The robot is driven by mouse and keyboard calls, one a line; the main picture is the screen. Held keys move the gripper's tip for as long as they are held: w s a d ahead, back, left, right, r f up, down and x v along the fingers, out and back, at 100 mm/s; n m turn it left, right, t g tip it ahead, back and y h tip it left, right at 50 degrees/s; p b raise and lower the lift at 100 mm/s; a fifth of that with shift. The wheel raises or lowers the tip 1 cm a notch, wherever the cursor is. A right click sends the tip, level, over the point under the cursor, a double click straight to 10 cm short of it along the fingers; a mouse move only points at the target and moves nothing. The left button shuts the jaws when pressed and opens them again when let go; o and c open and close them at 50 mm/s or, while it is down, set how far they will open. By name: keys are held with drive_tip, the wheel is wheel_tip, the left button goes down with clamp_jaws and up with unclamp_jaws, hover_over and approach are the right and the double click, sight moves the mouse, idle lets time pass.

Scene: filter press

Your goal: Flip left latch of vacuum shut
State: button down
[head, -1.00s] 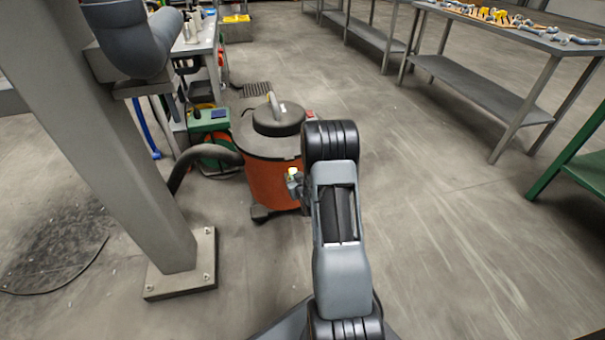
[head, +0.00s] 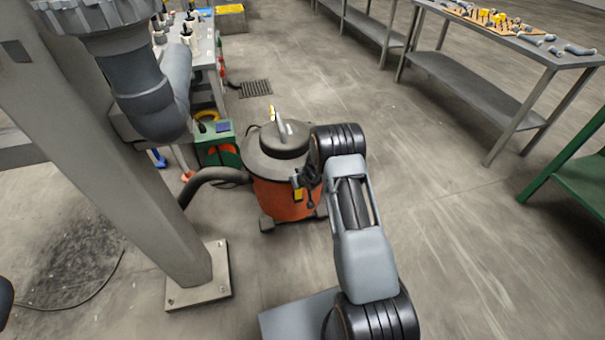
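The vacuum (head: 283,203) stands upright on the floor, with an orange drum, a dark grey lid (head: 283,142) and a hose on its left. My arm reaches toward its right front side and covers part of the lid and drum. My gripper (head: 308,186) is a small dark shape in front of the drum, close to the rim. I cannot tell whether it touches the vacuum or how its fingers stand. A small yellow patch (head: 298,194) shows beside it; I cannot tell whether it is a latch. The left latch cannot be made out.
A grey steel post (head: 150,170) with a bolted base plate (head: 200,290) stands left of the vacuum. A black hose (head: 210,178) runs behind it. A green case (head: 216,145) stands behind the vacuum. The floor to the right is clear up to the workbench (head: 500,100).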

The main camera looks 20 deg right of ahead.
drive_tip(key=shift+w+d+r, duration=0.1)
drive_tip(key=shift+w+d, duration=0.15)
drive_tip(key=shift+w, duration=0.1)
drive_tip(key=c, duration=1.3)
unclamp_jaws()
drive_tip(key=shift+w+a, duration=0.1)
drive_tip(key=shift+a, duration=0.05)
drive_tip(key=shift+c, duration=0.2)
drive_tip(key=shift+o, duration=1.3)
drive_tip(key=p+v, duration=0.3)
drive_tip(key=v, duration=1)
drive_tip(key=shift+s+r, duration=0.25)
drive_tip(key=shift+r, duration=0.05)
